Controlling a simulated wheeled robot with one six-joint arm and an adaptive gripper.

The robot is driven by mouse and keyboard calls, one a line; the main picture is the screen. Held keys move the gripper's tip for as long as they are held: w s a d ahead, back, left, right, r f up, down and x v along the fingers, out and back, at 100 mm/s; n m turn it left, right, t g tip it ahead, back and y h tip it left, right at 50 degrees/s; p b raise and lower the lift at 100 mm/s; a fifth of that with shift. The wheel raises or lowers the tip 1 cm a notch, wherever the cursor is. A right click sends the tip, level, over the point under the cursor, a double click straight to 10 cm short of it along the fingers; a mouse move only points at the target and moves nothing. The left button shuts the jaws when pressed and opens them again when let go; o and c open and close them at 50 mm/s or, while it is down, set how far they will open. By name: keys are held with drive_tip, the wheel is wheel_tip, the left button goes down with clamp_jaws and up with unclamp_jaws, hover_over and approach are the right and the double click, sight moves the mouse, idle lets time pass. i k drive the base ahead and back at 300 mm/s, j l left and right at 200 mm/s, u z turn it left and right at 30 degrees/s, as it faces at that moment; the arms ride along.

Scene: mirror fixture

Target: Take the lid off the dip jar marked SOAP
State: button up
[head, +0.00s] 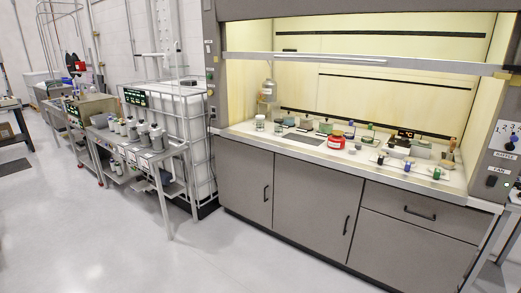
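No label reading SOAP can be made out; the writing on the jars is too small. Several grey and white jars (142,134) stand in a row on a metal cart left of the fume hood. Inside the hood, a clear jar with a light lid (260,122) stands at the left, and a small jar (278,127) stands beside it. A red container (336,141) stands near the hood's front edge. I cannot tell which of these, if any, is the dip jar. My gripper is not in view.
The fume hood worktop (300,142) is crowded with small items, its sash (360,62) raised. Grey cabinets (290,195) stand below. A white caged tank (185,120) stands behind the metal cart (172,151). The floor (110,230) in front is clear.

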sight(327, 122)
drive_tip(key=i+l, duration=0.45)
drive_tip(key=i, duration=0.25)
drive_tip(key=i+l+u, duration=0.1)
drive_tip(key=i+l, duration=0.4)
drive_tip(key=i, duration=0.25)
drive_tip(key=i+l, duration=0.5)
drive_tip(key=i, duration=0.2)
drive_tip(key=i+l+u, duration=0.1)
drive_tip(key=i+l, duration=0.4)
drive_tip(key=i, duration=0.2)
